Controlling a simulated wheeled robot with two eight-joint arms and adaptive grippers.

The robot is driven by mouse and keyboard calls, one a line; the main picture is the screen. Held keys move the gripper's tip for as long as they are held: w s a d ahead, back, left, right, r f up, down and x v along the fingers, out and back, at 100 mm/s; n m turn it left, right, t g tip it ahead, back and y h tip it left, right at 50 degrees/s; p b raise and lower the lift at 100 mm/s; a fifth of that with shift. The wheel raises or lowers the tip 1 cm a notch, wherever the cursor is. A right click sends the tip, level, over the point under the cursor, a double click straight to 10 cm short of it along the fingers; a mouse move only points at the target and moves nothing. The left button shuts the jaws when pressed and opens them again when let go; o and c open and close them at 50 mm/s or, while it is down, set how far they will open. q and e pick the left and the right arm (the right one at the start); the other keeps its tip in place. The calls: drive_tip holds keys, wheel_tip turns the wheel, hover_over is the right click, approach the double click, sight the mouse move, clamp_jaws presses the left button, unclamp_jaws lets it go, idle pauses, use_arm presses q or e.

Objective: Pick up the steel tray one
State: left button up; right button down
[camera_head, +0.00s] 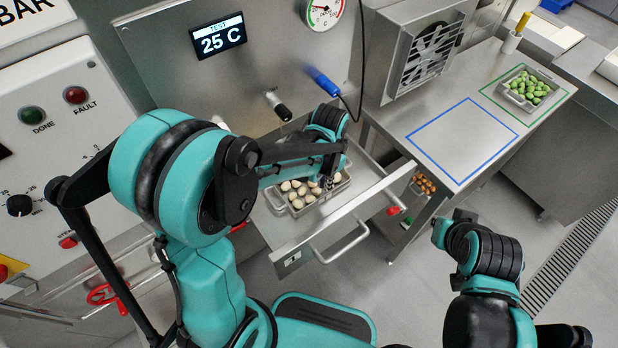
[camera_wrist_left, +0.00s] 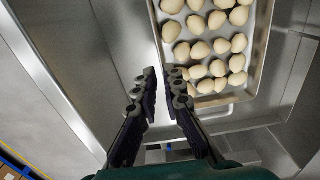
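The steel tray holding several pale round filled-pasta pieces lies in the pulled-out steel drawer (camera_head: 370,200). The tray's rim (camera_head: 325,203) shows beside my left arm in the head view. In the left wrist view the tray (camera_wrist_left: 263,50) fills the upper right. My left gripper (camera_wrist_left: 162,80) has its two fingers apart with a narrow gap, at the tray's near-left rim. The rim appears in line with the gap; I cannot tell whether the fingers touch it. In the head view my left arm partly hides the tray and the fingertips.
A steel table right of the drawer has an empty blue outline (camera_head: 461,140) and a green outline around a second tray (camera_head: 514,102) of green pieces. A fan unit (camera_head: 430,50) stands behind. Brown items show under the table.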

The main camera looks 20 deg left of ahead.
sight(325, 196)
use_arm(q)
wheel_tip(325, 196, down, 3)
drive_tip(key=shift+r+b, duration=0.1)
drive_tip(key=shift+b, duration=0.45)
drive_tip(key=f+b, duration=0.1)
drive_tip(key=f, duration=0.2)
drive_tip(key=f+b, duration=0.1)
drive_tip(key=f, duration=0.1)
drive_tip(key=shift+w+d+f+b, duration=0.1)
drive_tip(key=shift+w+f+b, duration=0.15)
drive_tip(key=shift+w+b, duration=0.05)
drive_tip(key=shift+r, duration=0.1)
clamp_jaws()
